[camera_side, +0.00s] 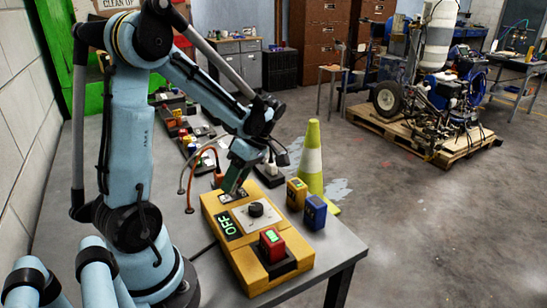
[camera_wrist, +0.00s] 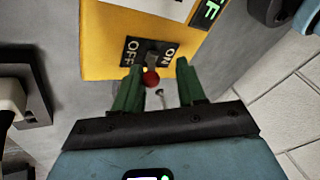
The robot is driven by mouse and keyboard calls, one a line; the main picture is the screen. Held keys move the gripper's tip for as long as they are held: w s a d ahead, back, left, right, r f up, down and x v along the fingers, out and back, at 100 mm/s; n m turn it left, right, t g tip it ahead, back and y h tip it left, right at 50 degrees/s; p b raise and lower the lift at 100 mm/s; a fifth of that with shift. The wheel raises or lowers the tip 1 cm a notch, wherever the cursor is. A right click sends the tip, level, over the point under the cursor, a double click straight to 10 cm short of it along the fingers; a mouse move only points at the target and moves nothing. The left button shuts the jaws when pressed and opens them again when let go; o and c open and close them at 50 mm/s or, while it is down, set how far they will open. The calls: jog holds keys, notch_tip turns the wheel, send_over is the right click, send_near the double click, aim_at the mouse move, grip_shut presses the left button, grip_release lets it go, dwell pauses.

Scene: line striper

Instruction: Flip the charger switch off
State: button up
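The charger is a yellow box (camera_side: 258,240) on the grey table, with a black knob (camera_side: 256,209) and a lit green display (camera_side: 228,225) reading OFF. Its toggle switch shows in the wrist view as a red ball tip (camera_wrist: 151,78) below a dark plate (camera_wrist: 149,54) marked OFF on the left and ON on the right. I cannot tell which way the lever leans. My gripper (camera_wrist: 158,68) is open, its green fingers on either side of the red tip, which is nearer the left finger. In the side view my gripper (camera_side: 233,187) is low over the box's far end and hides the switch.
A red block with a green face (camera_side: 272,244) sits in a dark seat on the box. Cables (camera_side: 191,185) arch left of my gripper.

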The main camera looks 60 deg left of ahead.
jog(key=v, duration=1.2)
jog(key=d+f+m+t+h, duration=0.1)
jog(key=d+f+m+t, duration=0.2)
jog(key=d+m+t, duration=0.9)
jog(key=d+m, duration=0.3)
jog(key=m, duration=0.9)
jog(key=shift+f+t, duration=0.15)
jog(key=shift+t, duration=0.25)
jog(key=shift+d, duration=0.15)
